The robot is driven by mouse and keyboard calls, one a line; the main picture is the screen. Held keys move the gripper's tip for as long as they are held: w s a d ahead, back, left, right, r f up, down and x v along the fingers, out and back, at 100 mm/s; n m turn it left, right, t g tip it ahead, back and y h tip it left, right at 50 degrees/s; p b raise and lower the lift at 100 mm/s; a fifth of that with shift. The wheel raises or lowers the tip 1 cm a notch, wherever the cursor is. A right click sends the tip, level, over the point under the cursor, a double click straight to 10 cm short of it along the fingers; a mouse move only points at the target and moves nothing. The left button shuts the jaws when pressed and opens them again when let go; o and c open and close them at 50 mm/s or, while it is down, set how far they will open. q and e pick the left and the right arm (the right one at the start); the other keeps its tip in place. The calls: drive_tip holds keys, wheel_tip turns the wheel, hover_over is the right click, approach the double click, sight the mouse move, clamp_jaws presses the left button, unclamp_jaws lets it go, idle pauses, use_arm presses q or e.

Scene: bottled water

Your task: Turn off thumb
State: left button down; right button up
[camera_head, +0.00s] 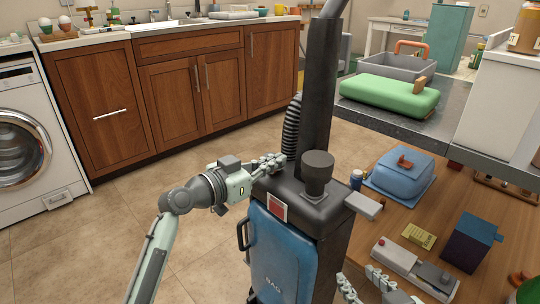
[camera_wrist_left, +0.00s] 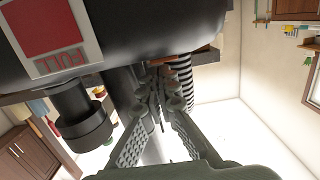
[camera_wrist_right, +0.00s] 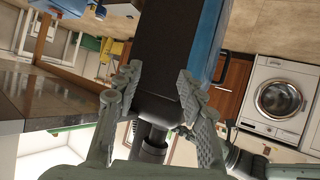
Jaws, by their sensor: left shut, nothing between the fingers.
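An upright black machine (camera_head: 335,223), like a vacuum cleaner, stands upright with a blue front panel (camera_head: 282,262) marked BAG. A red label (camera_head: 277,206) sits above the panel; in the left wrist view the label (camera_wrist_left: 45,25) reads FULL upside down. A black round knob (camera_head: 317,168) and a grey tab (camera_head: 363,205) are at its top. I cannot tell which part is the thumb. My left gripper (camera_head: 268,164) is shut and empty at the top left edge near the ribbed hose (camera_head: 291,128); contact is unclear. My right gripper (camera_wrist_right: 157,82) is open, low at the machine's right.
A wooden table (camera_head: 463,195) on the right holds a blue lidded dish (camera_head: 400,180), a grey device (camera_head: 415,268) and a dark blue box (camera_head: 471,241). A counter (camera_head: 400,115) above carries a green case (camera_head: 388,95). Cabinets (camera_head: 172,101) and a washer (camera_head: 22,140) stand behind. Left floor is clear.

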use_arm(q)
drive_tip(key=shift+f, duration=0.1)
use_arm(e)
drive_tip(key=shift+a+r, duration=0.1)
drive_tip(key=shift+r, duration=0.05)
use_arm(q)
drive_tip(key=p, duration=0.2)
drive_tip(key=shift+w+d+f+g+y+p, duration=0.1)
drive_tip(key=shift+d+f+g+y+p, duration=0.05)
drive_tip(key=shift+f+g+y+p, duration=0.15)
wheel_tip(320, 180, up, 2)
drive_tip(key=shift+w+r+p, duration=0.15)
drive_tip(key=shift+r+p, duration=0.05)
drive_tip(key=shift+p, duration=0.8)
drive_tip(key=shift+w+d+r+p, duration=0.1)
drive_tip(key=shift+d+r+p, duration=0.1)
drive_tip(key=shift+r+p, duration=0.85)
drive_tip(key=r+v, duration=0.1)
drive_tip(key=v, duration=0.9)
drive_tip(key=shift+d+r+b, duration=0.15)
drive_tip(key=shift+r+b, duration=0.05)
drive_tip(key=shift+b, duration=0.25)
use_arm(e)
drive_tip(key=s+d+f+m+g+h, duration=0.1)
drive_tip(key=s+d+f+g+h, duration=0.3)
drive_tip(key=s+d+f+g, duration=0.4)
drive_tip(key=s+d+f, duration=0.3)
drive_tip(key=f, duration=0.2)
drive_tip(key=shift+s+f+m+g, duration=0.3)
drive_tip(key=shift+s+m+g, duration=0.1)
